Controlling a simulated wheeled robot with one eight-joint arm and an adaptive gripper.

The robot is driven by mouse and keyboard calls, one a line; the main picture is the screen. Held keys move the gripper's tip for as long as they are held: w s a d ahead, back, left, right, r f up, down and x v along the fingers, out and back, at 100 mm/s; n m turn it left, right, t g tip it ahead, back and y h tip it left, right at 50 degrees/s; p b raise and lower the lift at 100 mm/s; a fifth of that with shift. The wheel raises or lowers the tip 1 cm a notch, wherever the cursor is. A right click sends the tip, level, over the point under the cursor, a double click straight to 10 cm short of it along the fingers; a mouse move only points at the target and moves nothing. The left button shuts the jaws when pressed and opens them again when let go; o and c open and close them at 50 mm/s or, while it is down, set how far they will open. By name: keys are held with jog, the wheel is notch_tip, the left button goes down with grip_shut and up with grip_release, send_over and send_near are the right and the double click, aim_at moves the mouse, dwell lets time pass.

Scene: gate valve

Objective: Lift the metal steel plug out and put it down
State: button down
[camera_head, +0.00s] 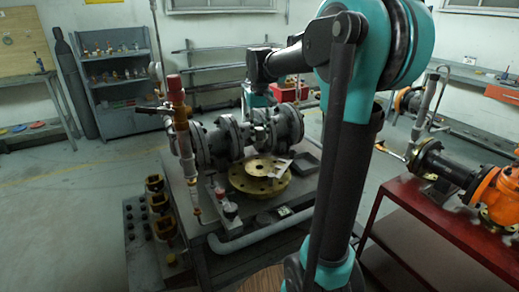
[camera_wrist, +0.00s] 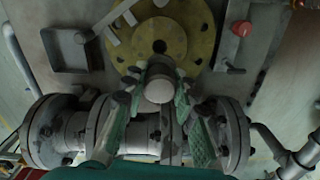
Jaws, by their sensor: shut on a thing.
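The steel plug (camera_wrist: 158,88) is a light grey cylinder in the wrist view, with its round end facing the camera. My gripper (camera_wrist: 158,80) is shut on it, with a green-padded finger on each side. The grey flanged gate valve (camera_wrist: 75,132) lies behind and below the fingers. In the head view, the valve (camera_head: 222,140) lies on the work table and my gripper (camera_head: 259,108) is over its middle. The plug is too small and covered there to make out. I cannot tell whether the plug's lower end is clear of the valve body.
A red-topped upright fitting (camera_head: 178,110) stands at the left. A red table (camera_head: 440,235) with an orange pump is at the right.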

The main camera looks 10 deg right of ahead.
aim_at(260, 128)
notch_tip(260, 128, up, 13)
dwell(1.2)
jog(key=shift+d, duration=0.1)
